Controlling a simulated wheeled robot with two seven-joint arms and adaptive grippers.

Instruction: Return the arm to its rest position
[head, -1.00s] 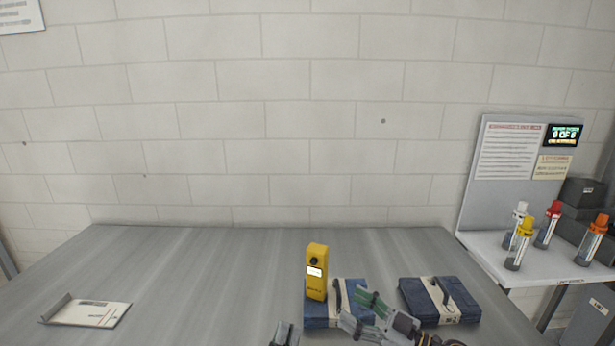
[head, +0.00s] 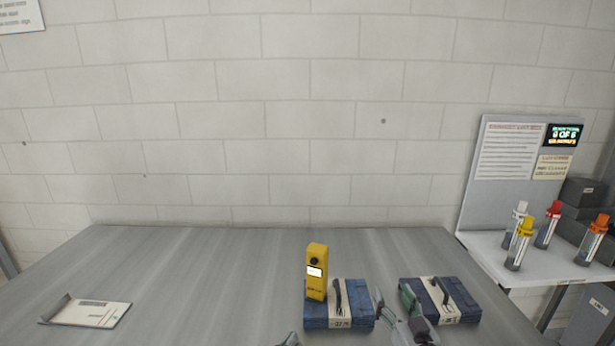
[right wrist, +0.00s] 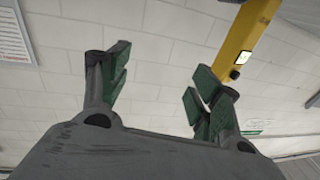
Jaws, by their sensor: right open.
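My right gripper (head: 394,302) is low in the head view, in front of the gap between two blue folded bundles. The right wrist view shows its green-padded fingers (right wrist: 158,85) spread apart with nothing between them. Only a fingertip of my left gripper (head: 289,340) shows at the bottom edge of the head view; the rest is out of frame. A yellow handheld device (head: 316,272) with a lit screen stands upright at the left blue bundle (head: 352,314). It also shows at the upper right in the right wrist view (right wrist: 245,40).
The right blue bundle (head: 462,305) lies on the grey table (head: 200,275). A white card holder (head: 90,312) lies at the left. A side shelf (head: 490,245) carries several capped bottles, with a notice board behind. The table's middle left is clear.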

